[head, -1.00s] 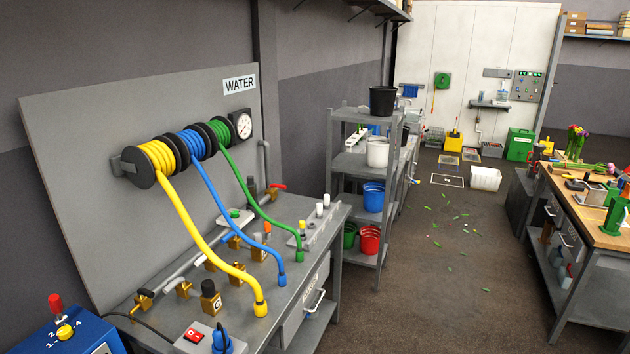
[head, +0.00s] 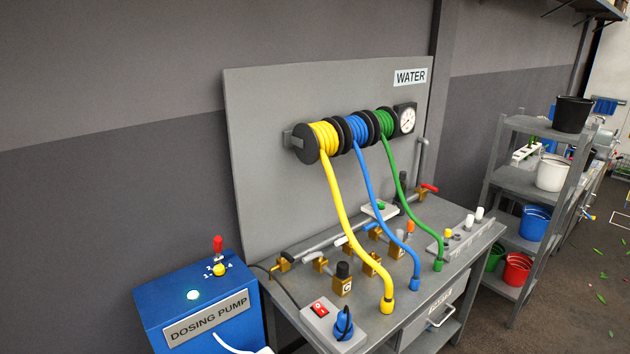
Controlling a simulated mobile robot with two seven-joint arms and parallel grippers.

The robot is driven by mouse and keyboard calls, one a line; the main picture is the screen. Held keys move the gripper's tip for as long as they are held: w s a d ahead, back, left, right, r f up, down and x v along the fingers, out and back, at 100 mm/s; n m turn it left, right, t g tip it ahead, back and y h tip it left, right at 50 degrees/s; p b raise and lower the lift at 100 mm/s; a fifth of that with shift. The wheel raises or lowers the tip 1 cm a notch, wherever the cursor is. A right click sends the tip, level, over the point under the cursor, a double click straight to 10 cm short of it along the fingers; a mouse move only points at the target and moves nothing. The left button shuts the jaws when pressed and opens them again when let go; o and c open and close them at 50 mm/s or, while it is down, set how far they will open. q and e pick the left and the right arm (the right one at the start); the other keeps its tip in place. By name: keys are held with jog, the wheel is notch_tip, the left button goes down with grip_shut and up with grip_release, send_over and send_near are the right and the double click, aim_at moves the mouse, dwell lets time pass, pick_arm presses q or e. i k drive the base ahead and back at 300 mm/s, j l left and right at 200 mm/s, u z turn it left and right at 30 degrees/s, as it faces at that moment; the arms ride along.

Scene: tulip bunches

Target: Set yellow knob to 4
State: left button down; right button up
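The yellow knob (head: 219,270) sits on top of the blue dosing pump (head: 160,318) at the lower left. Which digit the knob points to is too small to tell. A red-capped upright part (head: 218,243) stands just behind the knob. Neither of my grippers is in view.
Right of the pump stands a grey bench (head: 453,262) with brass valves, a red switch box (head: 319,309) and yellow, blue and green hoses hanging from reels. A white curved thing (head: 232,346) shows at the bottom edge. A shelf with buckets stands at the right.

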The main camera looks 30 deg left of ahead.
aim_at(219, 270)
jog(key=u, duration=1.7)
